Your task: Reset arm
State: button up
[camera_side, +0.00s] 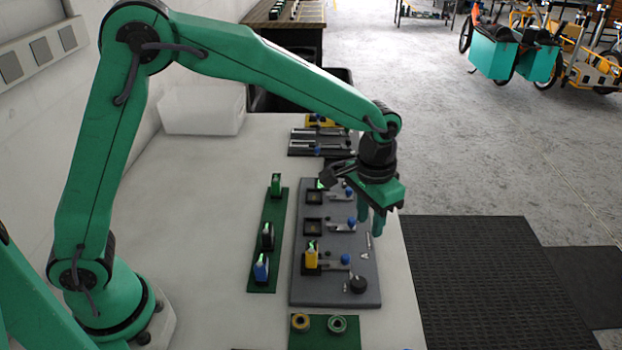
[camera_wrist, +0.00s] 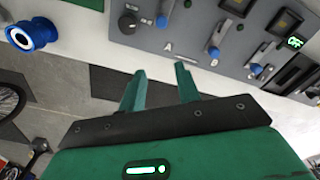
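My gripper (camera_side: 370,222) hangs fingers down above the right edge of a grey panel (camera_side: 335,291) on the white table. In the wrist view my gripper (camera_wrist: 160,86) has its two green fingers apart, with nothing between them. The panel carries dark square sockets, several blue-knobbed levers and a black knob (camera_side: 358,284). A yellow block (camera_side: 311,257) stands in the socket nearest the front. My gripper and wrist hide part of the panel's far right side in the side view. The wrist view shows the panel (camera_wrist: 226,50) with a letter A and a lit OFF sign.
A green strip (camera_side: 262,283) left of the panel holds a green, a black and a blue block. A green mat (camera_side: 323,341) with two rings lies in front. A clear bin (camera_side: 203,108) stands at the back left. A blue spool (camera_wrist: 34,34) shows in the wrist view.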

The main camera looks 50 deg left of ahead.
jog(key=s+a+r+n+t, duration=0.1)
jog(key=s+a+r+t, duration=0.2)
jog(key=s+a+r, duration=0.75)
jog(key=s+a+r+n+t, duration=0.1)
jog(key=s+a+r+t, duration=0.1)
jog(key=s+a, duration=0.6)
jog(key=shift+s+a+n, duration=0.3)
jog(key=shift+s+n, duration=0.1)
jog(key=shift+s, duration=1.05)
